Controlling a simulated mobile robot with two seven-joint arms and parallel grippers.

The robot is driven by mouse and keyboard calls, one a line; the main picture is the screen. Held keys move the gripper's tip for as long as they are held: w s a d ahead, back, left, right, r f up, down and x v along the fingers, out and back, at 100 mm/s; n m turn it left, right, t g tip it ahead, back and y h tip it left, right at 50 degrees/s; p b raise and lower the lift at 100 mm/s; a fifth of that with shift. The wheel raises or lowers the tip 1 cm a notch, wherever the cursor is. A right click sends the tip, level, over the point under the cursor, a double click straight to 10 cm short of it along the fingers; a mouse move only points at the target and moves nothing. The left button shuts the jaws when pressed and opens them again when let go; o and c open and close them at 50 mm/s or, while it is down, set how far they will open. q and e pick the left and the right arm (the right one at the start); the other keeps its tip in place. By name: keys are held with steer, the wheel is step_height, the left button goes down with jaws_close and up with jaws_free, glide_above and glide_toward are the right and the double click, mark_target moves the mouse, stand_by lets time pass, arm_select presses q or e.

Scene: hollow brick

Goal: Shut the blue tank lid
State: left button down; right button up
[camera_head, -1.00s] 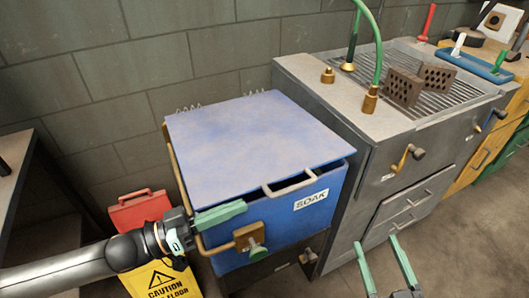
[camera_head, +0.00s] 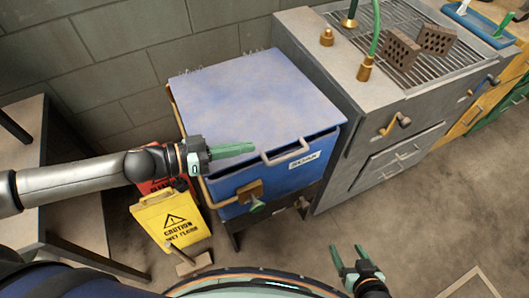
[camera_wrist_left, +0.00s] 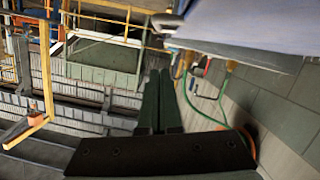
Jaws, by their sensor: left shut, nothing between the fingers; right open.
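The blue tank (camera_head: 275,175), labelled SOAK, stands against the wall. Its flat blue lid (camera_head: 255,100) lies almost level over it, with a dark gap under its front and right edges. A grey handle (camera_head: 287,152) is on the lid's front edge. My left gripper (camera_head: 252,147) is shut and empty. In the head view it overlaps the lid's front left edge, beside the handle; contact is unclear. Its fingers (camera_wrist_left: 158,100) are together in the left wrist view, with the lid's edge (camera_wrist_left: 240,50) nearby. My right gripper (camera_head: 346,250) is open and empty, low in front of the tank.
A grey sink cabinet (camera_head: 335,70) with a grating and hollow bricks (camera_head: 402,48) stands right of the tank. A yellow caution sign (camera_head: 170,220) stands at the tank's left. A bench (camera_head: 30,160) is at far left. The floor at right front is clear.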

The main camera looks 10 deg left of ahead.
arm_select(q)
glide_above(265, 157)
steer(key=shift+s+a+f, duration=0.2)
steer(key=shift+f, duration=0.3)
steer(key=f, duration=0.3)
steer(key=shift+s+d+f, duration=0.2)
steer(key=shift+s+d, duration=0.05)
steer(key=shift+s, duration=0.15)
steer(key=shift+s+f, duration=0.1)
steer(key=shift+f, duration=0.2)
